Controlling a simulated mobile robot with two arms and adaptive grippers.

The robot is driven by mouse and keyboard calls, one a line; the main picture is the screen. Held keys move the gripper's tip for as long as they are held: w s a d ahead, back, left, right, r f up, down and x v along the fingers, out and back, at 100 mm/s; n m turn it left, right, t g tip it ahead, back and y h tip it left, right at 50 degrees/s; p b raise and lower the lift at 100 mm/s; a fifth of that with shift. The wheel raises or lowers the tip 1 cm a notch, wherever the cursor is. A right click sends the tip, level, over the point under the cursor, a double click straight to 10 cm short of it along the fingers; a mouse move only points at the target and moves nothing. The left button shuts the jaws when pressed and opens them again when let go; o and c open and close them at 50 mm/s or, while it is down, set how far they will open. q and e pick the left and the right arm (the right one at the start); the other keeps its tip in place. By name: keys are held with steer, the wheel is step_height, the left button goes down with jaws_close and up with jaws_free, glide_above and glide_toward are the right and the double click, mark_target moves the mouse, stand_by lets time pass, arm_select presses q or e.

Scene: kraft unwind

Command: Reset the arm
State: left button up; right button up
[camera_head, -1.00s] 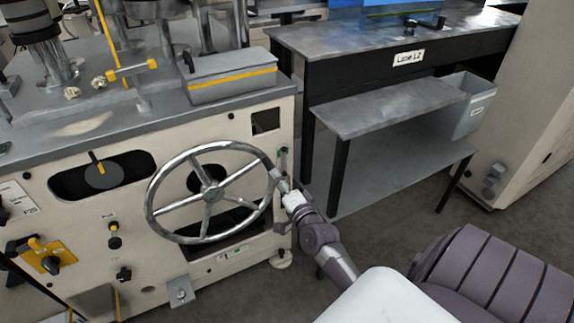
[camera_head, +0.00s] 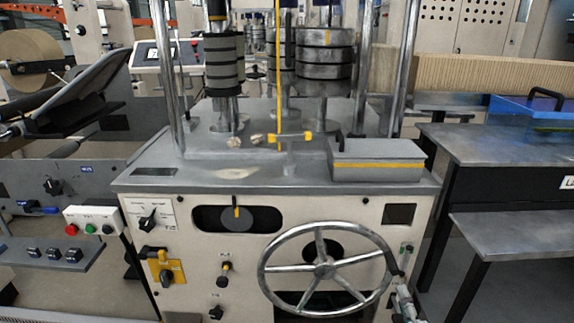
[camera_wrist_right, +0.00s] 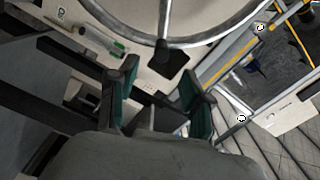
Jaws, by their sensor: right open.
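My right gripper (camera_head: 396,262) is at the right edge of the spoked metal handwheel (camera_head: 324,270) on the front of the cream machine, with my arm coming up from below. In the right wrist view my right gripper (camera_wrist_right: 165,82) is open, its green-padded fingers apart. The wheel rim (camera_wrist_right: 190,41) curves above the fingertips there, and a dark knob-like part (camera_wrist_right: 167,56) hangs from it beyond the gap. I see nothing held between the pads. Whether a finger touches the wheel I cannot tell. My left gripper is not in view.
A grey box with a yellow stripe (camera_head: 376,165) sits on the machine top (camera_head: 250,185). Knobs and a yellow switch plate (camera_head: 166,271) are left of the wheel. A button box (camera_head: 92,221) stands farther left. A metal-topped table (camera_head: 490,145) and lower shelf (camera_head: 515,230) are at right.

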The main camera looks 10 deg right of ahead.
steer(key=s+a+f+n+g+y+p, duration=0.1)
steer(key=s+a+f+n+g, duration=0.3)
steer(key=f, duration=0.6)
steer(key=s+a+f+n+g+y+p, duration=0.1)
steer(key=s+a+f+n+g+p, duration=0.3)
steer(key=f, duration=0.6)
steer(key=s+a+f+n+g+y+b, duration=0.1)
steer(key=s+a+f+n+y, duration=0.15)
steer(key=s+f, duration=0.55)
steer(key=s+a+f+n+g, duration=0.1)
steer(key=s+f+n+g, duration=0.1)
steer(key=s, duration=0.6)
steer(key=s+a+f+n+g+p, duration=0.1)
steer(key=s+a+f+n+g, duration=0.1)
steer(key=s+f, duration=0.5)
steer(key=s+a+f+n+g+p, duration=0.1)
steer(key=s+a+f+n+g, duration=0.1)
steer(key=s+f+n, duration=0.3)
steer(key=s+g, duration=0.1)
steer(key=s, duration=0.3)
steer(key=shift+s+g, duration=0.2)
steer(key=shift+g, duration=0.1)
